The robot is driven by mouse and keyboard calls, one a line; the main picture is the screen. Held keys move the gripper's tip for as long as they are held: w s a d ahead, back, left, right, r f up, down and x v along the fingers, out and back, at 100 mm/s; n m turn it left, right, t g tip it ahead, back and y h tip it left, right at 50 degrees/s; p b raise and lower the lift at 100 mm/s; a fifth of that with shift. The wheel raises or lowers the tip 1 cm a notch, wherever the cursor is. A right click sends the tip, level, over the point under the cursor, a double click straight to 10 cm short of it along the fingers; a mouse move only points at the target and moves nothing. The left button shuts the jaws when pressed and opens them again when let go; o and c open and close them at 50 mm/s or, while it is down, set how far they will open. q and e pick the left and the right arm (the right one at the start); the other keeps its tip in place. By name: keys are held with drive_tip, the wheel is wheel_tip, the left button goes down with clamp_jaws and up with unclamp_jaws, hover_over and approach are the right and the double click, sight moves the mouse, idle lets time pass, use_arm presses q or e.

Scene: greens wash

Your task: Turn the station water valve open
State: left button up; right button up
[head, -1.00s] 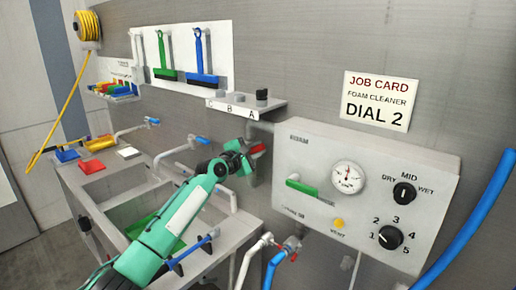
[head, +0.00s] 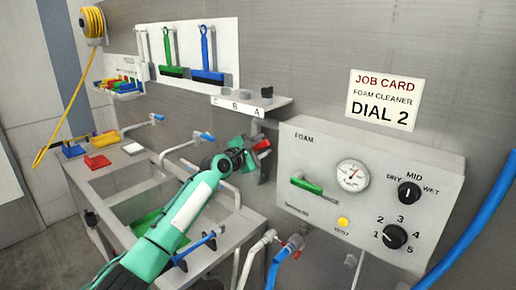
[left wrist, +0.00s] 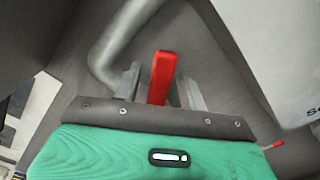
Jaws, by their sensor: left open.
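A red lever handle (head: 262,145), which looks like the station water valve's handle, sits on the grey pipework on the wall left of the foam panel. My left gripper (head: 254,154) is at this handle. In the left wrist view the red handle (left wrist: 162,78) stands between the two spread fingers of the left gripper (left wrist: 160,88), with a visible gap on each side. A grey pipe (left wrist: 108,45) bends behind it. The valve body is mostly hidden by the gripper. My right gripper is not in view.
The foam panel (head: 325,150) with a green lever, gauge and dials is close on the right. A small shelf (head: 235,101) juts out above the gripper. Blue-handled taps and a sink bench (head: 240,228) lie left and below. A red-handled valve (head: 295,242) sits lower down.

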use_arm(q)
drive_tip(key=shift+s, duration=0.1)
drive_tip(key=b+v, duration=0.3)
drive_tip(key=v, duration=1)
drive_tip(key=shift+s+a, duration=0.2)
drive_tip(key=shift+a, duration=0.1)
